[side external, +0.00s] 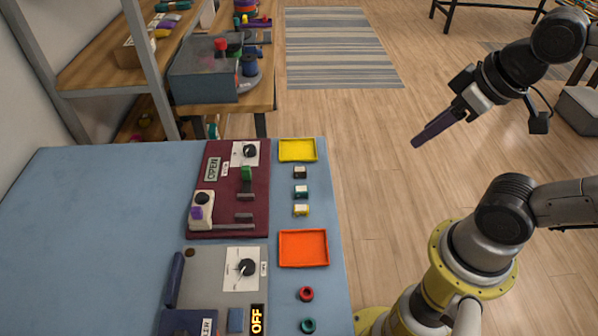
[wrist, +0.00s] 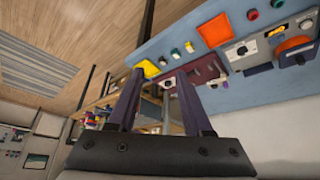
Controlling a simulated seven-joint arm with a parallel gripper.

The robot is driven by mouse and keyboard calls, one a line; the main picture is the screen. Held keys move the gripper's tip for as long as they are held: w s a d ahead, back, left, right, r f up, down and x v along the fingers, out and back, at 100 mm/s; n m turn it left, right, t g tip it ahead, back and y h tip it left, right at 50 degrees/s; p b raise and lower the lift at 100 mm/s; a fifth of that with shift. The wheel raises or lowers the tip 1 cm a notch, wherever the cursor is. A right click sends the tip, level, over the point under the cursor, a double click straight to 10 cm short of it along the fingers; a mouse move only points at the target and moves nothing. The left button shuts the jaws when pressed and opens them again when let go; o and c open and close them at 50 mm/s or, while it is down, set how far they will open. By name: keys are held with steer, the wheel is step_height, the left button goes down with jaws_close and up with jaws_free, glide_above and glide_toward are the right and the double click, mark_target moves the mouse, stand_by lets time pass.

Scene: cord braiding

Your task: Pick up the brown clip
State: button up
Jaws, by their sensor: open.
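Three small clips stand in a row on the blue table, to the right of the maroon panel. The one nearest the yellow tray is dark, apparently the brown clip (side external: 300,172), though its exact hue is hard to tell. Below it are a teal clip (side external: 301,191) and a yellowish clip (side external: 301,210). My gripper (side external: 418,142) is in the air off the table's right side, well apart from the clips. In the wrist view my gripper (wrist: 157,76) has its two dark fingers spread with nothing between them; the clips show small, beyond the fingertips.
A yellow tray (side external: 297,150) and an orange tray (side external: 303,248) bracket the clip row. A red ring (side external: 306,294) and a teal ring (side external: 308,325) lie below. The maroon panel (side external: 229,160) has a knob and levers. A wooden shelf (side external: 100,68) stands behind.

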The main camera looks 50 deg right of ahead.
steer(key=o, duration=0.4)
steer(key=shift+o, duration=0.2)
